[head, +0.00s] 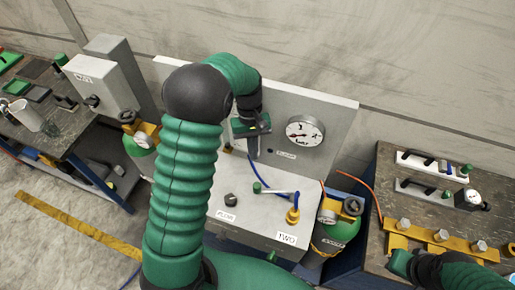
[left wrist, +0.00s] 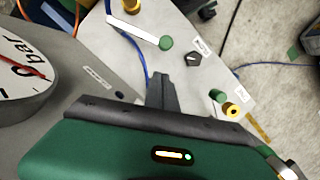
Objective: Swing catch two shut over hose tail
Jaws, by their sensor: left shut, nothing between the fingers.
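Catch two is a white lever with a green knob (head: 275,191), beside the yellow fitting (head: 292,216) above the TWO label. The lever sticks out left from above the fitting, apparently not lying over it. It also shows in the left wrist view (left wrist: 138,30). A blue hose (head: 268,179) runs down the bench to the fitting; its tail end is hard to make out. My left gripper (head: 254,153) is shut and empty, pointing down behind the lever near the back panel; its fingers show in the wrist view (left wrist: 163,92). My right gripper (head: 400,263) is at lower right, its fingers hidden.
A round gauge (head: 305,132) stands on the panel right of my left gripper. A black knob (head: 231,200) sits left of the lever. Another green knob (left wrist: 217,95) and yellow fitting (left wrist: 232,110) show in the wrist view. A green cylinder (head: 340,228) stands right.

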